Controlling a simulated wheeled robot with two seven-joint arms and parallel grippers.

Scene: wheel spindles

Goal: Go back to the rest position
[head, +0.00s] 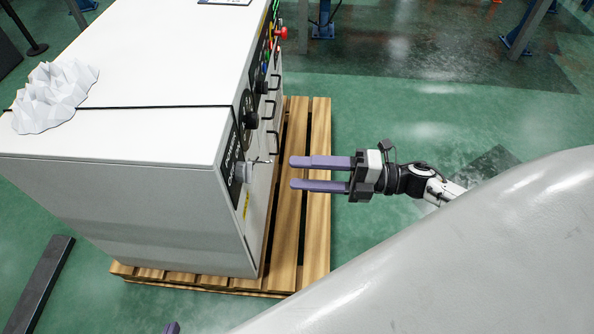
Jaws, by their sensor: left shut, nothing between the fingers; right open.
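My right gripper (293,173) is in the middle of the head view, with its two purple fingers parallel and apart, pointing left. It is open and empty, above the pallet's right edge and the green floor. Its fingertips are a little to the right of a small grey handle or latch (245,172) on the cabinet's front, with a visible gap. Of my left gripper (172,328), only a small purple fingertip shows at the bottom edge. It is shut with nothing in it; the rest of it is out of view.
A large white cabinet (150,60) with knobs, handles and a red button (281,33) stands on a wooden pallet (317,220). A crumpled white object (52,95) lies on top. A dark bar (38,285) lies at lower left. Green floor (400,120) is open to the right.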

